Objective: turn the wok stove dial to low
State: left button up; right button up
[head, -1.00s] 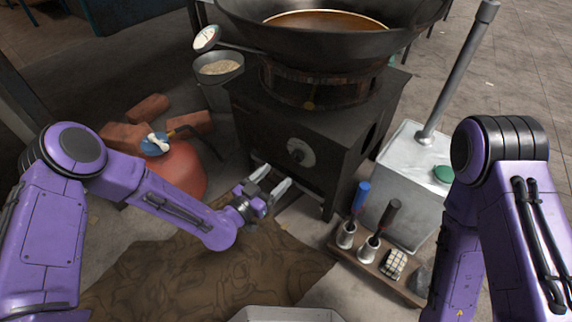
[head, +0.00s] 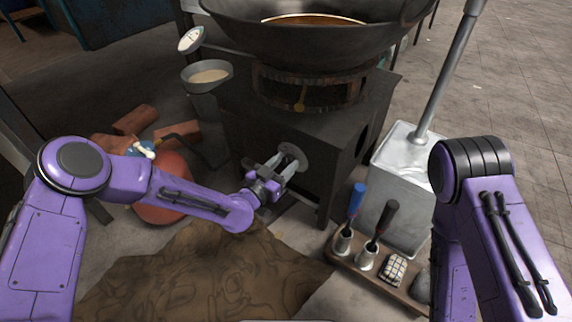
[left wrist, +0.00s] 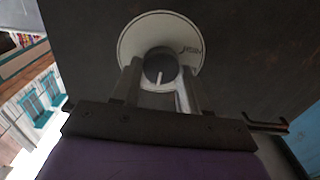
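The stove dial (head: 293,155) is a round pale plate with a dark knob, on the front of the dark box stove (head: 255,135) under the wok (head: 320,42). In the left wrist view the knob (left wrist: 160,66) has a white mark pointing roughly down, and small lettering shows at the plate's right. My left gripper (head: 283,163) is at the dial with its fingers apart. In the left wrist view the fingers (left wrist: 160,80) straddle the knob; I cannot tell whether they touch it. Only my right arm shows, at the right; its gripper is out of view.
A wooden rack (head: 375,270) with handled tools stands at the lower right, beside a metal box (head: 405,180) with a pipe. Bricks (head: 135,119) and a red rounded object (head: 165,195) lie left of the stove. A brown mat (head: 215,275) covers the floor in front.

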pick_arm(q)
jog(key=shift+n, duration=0.4)
pick_arm(e)
jog(key=shift+s+a+r, duration=0.1)
jog(key=shift+s+r, duration=0.05)
jog(key=shift+r, duration=0.05)
pick_arm(q)
jog(key=n+p, duration=0.1)
jog(key=n, duration=0.2)
jog(key=shift+s+f+n, duration=0.1)
jog(key=shift+n, duration=0.2)
jog(key=shift+n+p, duration=0.3)
jog(key=shift+n, duration=1.1)
jog(key=shift+f, duration=0.1)
pick_arm(e)
jog(key=shift+s+a+r+g+y, duration=0.4)
jog(key=shift+s+a+r+g, duration=0.4)
jog(key=shift+s, duration=0.25)
pick_arm(q)
jog(key=shift+s+n, duration=0.1)
jog(key=shift+n, duration=0.2)
pick_arm(e)
jog(key=shift+r, duration=0.15)
pick_arm(q)
jog(key=o, duration=1.1)
jog(key=shift+c, duration=0.2)
